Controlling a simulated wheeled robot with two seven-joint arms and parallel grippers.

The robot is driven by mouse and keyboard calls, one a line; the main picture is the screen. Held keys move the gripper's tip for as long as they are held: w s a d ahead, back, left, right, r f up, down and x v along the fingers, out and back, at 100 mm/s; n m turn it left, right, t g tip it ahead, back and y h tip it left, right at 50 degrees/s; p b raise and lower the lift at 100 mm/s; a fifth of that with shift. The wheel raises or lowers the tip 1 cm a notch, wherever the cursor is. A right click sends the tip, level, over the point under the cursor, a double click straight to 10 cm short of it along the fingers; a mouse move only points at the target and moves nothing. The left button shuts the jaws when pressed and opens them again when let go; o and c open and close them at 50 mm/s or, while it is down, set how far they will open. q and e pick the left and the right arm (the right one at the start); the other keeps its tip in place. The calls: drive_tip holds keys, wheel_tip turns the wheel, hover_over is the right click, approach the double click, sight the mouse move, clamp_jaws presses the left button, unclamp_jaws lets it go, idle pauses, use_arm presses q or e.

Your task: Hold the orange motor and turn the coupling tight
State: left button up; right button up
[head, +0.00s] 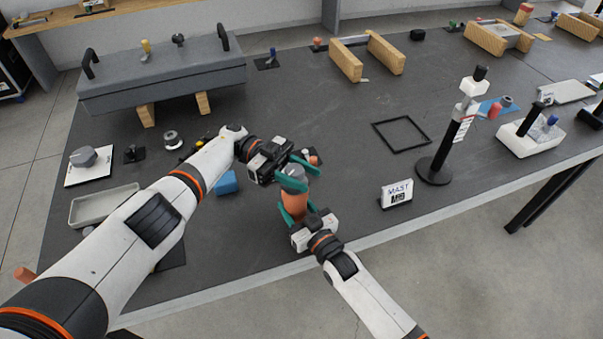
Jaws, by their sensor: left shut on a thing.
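The orange motor (295,204) stands roughly upright near the table's front edge, with the grey coupling (293,173) at its top. My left gripper (298,170) comes in from the left, its teal fingers shut on the coupling. My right gripper (297,210) comes in from the front right, its teal fingers on both sides of the orange motor, seemingly shut on it. The fingers hide parts of both pieces. I cannot tell whether there is a gap between coupling and motor, or whether the motor's lower end touches the table.
A blue block (227,183) and a small orange-and-dark part (311,157) lie near my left gripper. A label stand (397,194), a black frame (402,134) and a post on a round base (435,172) are to the right. A grey chassis (165,82) stands back left.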

sight(301, 173)
use_arm(q)
drive_tip(key=shift+s+f+g+y, duration=0.1)
drive_tip(key=shift+f+g+y, duration=0.05)
drive_tip(key=shift+g+y, duration=0.15)
idle(0.4)
drive_tip(key=o, duration=1)
drive_tip(key=shift+m, duration=0.3)
drive_tip(key=shift+r, duration=0.2)
drive_tip(key=shift+r, duration=4.9)
